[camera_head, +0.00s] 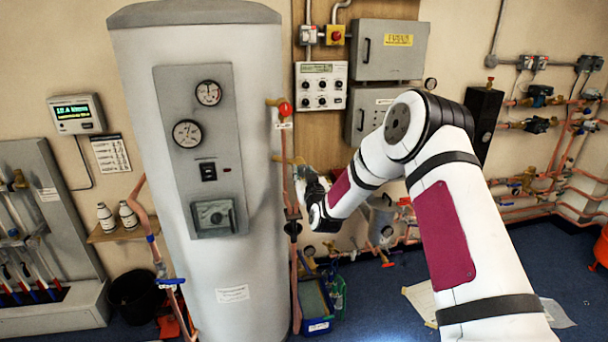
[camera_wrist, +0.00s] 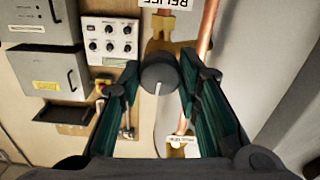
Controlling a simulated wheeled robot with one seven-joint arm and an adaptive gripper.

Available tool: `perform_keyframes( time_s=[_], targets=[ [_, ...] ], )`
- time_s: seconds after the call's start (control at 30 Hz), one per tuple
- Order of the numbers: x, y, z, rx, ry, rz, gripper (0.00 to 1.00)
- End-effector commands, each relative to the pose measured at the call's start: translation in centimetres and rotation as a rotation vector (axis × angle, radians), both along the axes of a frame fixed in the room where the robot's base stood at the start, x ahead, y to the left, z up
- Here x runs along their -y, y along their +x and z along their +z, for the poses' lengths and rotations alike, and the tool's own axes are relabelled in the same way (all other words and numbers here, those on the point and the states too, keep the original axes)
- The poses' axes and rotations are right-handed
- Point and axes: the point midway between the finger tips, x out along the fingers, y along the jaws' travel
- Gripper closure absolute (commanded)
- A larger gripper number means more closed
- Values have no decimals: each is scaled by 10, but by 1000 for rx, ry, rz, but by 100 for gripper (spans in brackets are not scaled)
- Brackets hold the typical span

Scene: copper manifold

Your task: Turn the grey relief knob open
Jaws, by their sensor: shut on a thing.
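The grey relief knob (camera_wrist: 159,77) is round, with a white line across its face that runs roughly up and down in the wrist view. It sits on a brass valve body (camera_wrist: 168,35) on a copper pipe, and an upside-down RELIEF label (camera_wrist: 166,3) is at the top edge. My gripper (camera_wrist: 160,72) has one dark green finger on each side of the knob and is shut on it. In the head view my gripper (camera_head: 304,184) is at the pipe just right of the tall grey tank, and the knob cannot be made out there.
The tall tank (camera_head: 262,230) stands close left of my gripper. A red knob (camera_head: 285,108) is on the pipe above it. A control panel (camera_head: 321,86) and grey boxes (camera_head: 391,50) hang on the wall behind. A blue crate (camera_head: 320,326) is on the floor below.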

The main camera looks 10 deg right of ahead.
Motion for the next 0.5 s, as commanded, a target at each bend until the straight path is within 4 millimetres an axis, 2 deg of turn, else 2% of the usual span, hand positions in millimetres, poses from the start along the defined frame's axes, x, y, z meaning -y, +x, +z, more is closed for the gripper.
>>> perform_keyframes(
  time_s=[0.5],
  targets=[
    [1, 0, -1, -2, 458, -1, 97]
  ],
)
